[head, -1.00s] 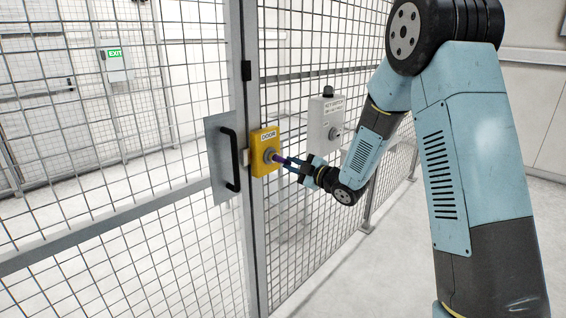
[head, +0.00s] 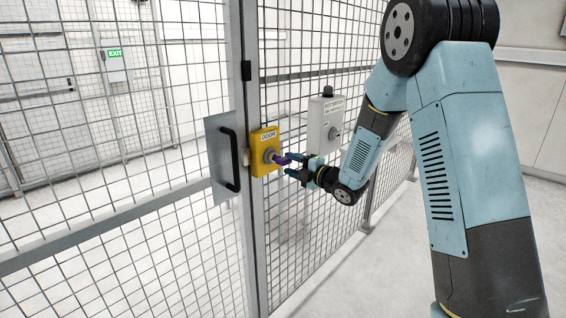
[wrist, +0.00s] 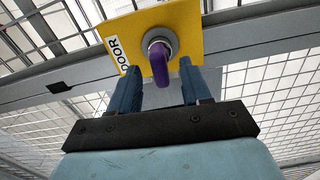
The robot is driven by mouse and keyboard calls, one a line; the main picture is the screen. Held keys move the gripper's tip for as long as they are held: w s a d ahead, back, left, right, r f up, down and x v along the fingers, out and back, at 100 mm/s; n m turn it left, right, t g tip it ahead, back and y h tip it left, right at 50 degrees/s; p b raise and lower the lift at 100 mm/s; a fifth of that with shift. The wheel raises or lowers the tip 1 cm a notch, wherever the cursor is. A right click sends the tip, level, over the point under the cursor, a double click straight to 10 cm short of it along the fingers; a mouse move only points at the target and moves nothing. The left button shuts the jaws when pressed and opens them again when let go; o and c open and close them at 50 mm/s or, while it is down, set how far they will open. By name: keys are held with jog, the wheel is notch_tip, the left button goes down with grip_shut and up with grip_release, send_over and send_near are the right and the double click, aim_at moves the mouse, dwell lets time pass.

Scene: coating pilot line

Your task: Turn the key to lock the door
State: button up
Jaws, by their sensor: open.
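The yellow lock box (head: 264,151) labelled DOOR is mounted on the post beside the mesh door. A purple key (head: 281,160) sits in its round grey lock cylinder (wrist: 158,40). In the wrist view the purple key (wrist: 160,68) sticks out of the cylinder towards me. My gripper (head: 289,166) is open at the key. In the wrist view its two blue fingers (wrist: 160,78) stand apart on either side of the key, with gaps visible. The door's black handle (head: 229,159) is on a grey plate left of the box. The door looks closed against the post.
A grey key switch box (head: 325,122) with a black knob on top is on the mesh fence right of the yellow box, close to my wrist. Mesh fencing (head: 110,220) spans the left. Open floor lies in front.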

jog(key=shift+v, duration=2.95)
jog(key=s+d+r+m+t+h, duration=0.1)
jog(key=s+d+r+m+h, duration=0.3)
jog(key=d+r+m+h, duration=0.35)
jog(key=s+d+r+m+h, duration=0.3)
jog(key=d+r+m+h, duration=0.15)
jog(key=d+m, duration=0.5)
jog(key=s+d+m+g, duration=0.1)
jog(key=s+m+g, duration=0.1)
jog(key=s, duration=0.7)
jog(key=s+d+m+g+h, duration=0.1)
jog(key=s+d+m+g, duration=0.1)
jog(key=s+m, duration=0.3)
jog(key=s+d+m+g+h, duration=0.1)
jog(key=s+d+m+g, duration=0.1)
jog(key=s, duration=1.1)
jog(key=shift+s+d+r+m, duration=0.15)
jog(key=shift+s+r+m, duration=0.2)
jog(key=shift+m, duration=0.45)
